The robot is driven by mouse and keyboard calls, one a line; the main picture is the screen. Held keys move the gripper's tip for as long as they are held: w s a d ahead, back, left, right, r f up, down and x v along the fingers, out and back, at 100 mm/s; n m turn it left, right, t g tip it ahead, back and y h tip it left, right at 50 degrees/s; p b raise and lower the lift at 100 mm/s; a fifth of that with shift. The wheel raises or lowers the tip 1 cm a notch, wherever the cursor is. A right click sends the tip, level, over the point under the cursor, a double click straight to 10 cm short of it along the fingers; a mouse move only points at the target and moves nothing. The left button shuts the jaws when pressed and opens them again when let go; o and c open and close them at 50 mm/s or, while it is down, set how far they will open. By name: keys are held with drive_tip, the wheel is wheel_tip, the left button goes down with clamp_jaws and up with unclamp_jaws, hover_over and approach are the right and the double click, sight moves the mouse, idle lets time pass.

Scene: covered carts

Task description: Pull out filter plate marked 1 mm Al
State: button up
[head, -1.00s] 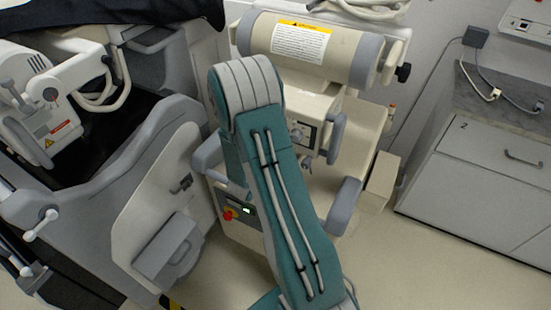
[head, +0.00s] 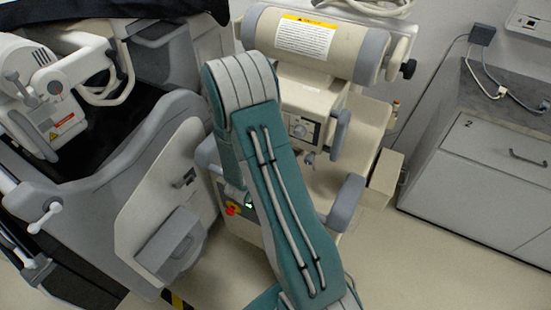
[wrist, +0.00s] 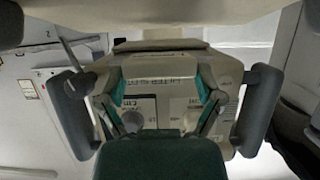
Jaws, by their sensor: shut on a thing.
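In the wrist view my gripper (wrist: 160,90) has its teal fingertips on both sides of a pale part. It is shut on this part, which looks like a filter plate (wrist: 160,103); its marking is too blurred to read as 1 mm Al. The plate is against the beige collimator head (wrist: 170,64), which has upside-down lettering and a round knob (wrist: 133,121). In the head view the collimator (head: 300,128) hangs below the beige tube housing (head: 345,50). My arm hides the gripper and the plate there.
Grey padded handles (wrist: 258,110) flank the collimator on both sides. A grey cart (head: 150,190) with another machine (head: 50,105) stands at the left. Open floor (head: 410,265) lies between.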

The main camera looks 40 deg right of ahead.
drive_tip(key=shift+s+a, duration=0.5)
drive_tip(key=shift+a, duration=0.65)
drive_tip(key=shift+s+a, duration=0.45)
drive_tip(key=shift+a, duration=0.75)
drive_tip(key=shift+s+a, duration=0.5)
drive_tip(key=shift+a, duration=0.65)
